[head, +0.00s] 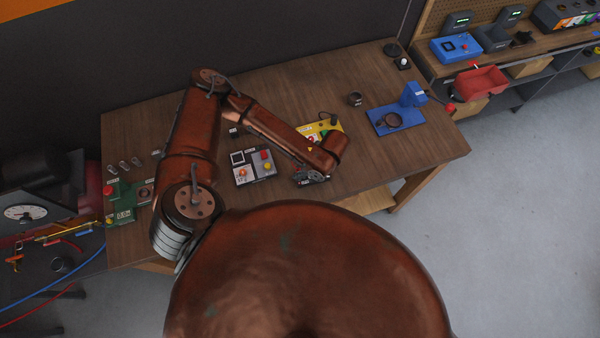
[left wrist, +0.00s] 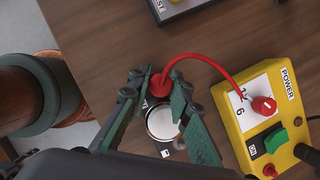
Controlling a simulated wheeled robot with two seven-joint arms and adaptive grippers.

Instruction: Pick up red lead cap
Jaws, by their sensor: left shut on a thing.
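The red lead cap (left wrist: 160,84) is between the fingertips of my left gripper (left wrist: 161,88) in the left wrist view, and the gripper is shut on it. A red lead (left wrist: 205,62) curves from the cap to a red plug on the yellow power box (left wrist: 240,112). Just below the cap, between the fingers, is a round pale disc with a dark rim (left wrist: 162,122); I cannot tell whether the cap touches it. In the head view my left gripper (head: 312,176) is low over the table beside the yellow box (head: 328,127), and my arm hides the cap. My right gripper is not in view.
On the wooden table (head: 330,85), a grey box with buttons (head: 254,168) stands left of the gripper. A blue stand (head: 396,119) and a small dark cup (head: 355,99) are to the right. A green device (head: 125,203) is at the left.

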